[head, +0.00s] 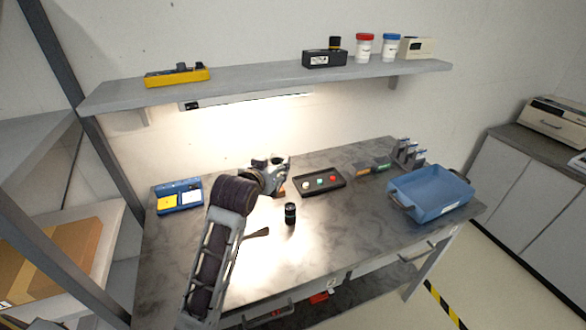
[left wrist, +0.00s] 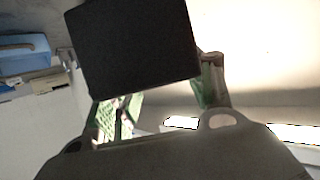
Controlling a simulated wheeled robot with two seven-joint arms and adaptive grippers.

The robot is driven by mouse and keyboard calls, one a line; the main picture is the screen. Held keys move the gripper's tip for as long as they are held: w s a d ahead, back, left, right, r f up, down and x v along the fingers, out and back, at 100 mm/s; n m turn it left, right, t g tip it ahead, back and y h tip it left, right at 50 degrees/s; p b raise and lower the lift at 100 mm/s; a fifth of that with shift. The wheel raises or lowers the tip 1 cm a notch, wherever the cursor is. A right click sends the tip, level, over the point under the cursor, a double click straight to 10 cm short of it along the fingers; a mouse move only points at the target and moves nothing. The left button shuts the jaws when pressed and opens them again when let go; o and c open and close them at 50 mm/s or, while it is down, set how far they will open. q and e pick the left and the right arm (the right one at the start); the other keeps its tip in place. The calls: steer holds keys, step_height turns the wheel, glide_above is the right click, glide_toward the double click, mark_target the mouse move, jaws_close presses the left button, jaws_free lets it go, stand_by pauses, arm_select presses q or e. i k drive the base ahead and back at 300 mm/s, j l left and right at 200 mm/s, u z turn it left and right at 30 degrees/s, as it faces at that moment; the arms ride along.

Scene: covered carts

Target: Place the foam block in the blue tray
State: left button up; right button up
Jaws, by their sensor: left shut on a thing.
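My left gripper (head: 278,175) is over the back middle of the grey workbench, left of the blue tray. In the left wrist view, my left gripper (left wrist: 160,95) is shut on a dark, square-faced block, which I take as the foam block (left wrist: 138,45). The block sits between the greenish fingertips and fills the top middle of that view. In the head view it is mostly hidden by the gripper. The blue tray (head: 432,210) stands at the bench's right end, and its visible inside looks empty. My right gripper is not in view.
A black cylinder (head: 290,213) stands near the bench middle. A dark panel with coloured buttons (head: 320,182) lies right of the gripper. A blue box (head: 180,197) is at left. Several small upright items (head: 408,153) stand behind the tray. A shelf (head: 270,84) hangs above.

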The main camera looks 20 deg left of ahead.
mark_target(427, 196)
steer(key=z, duration=1.65)
steer(key=i, duration=2.6)
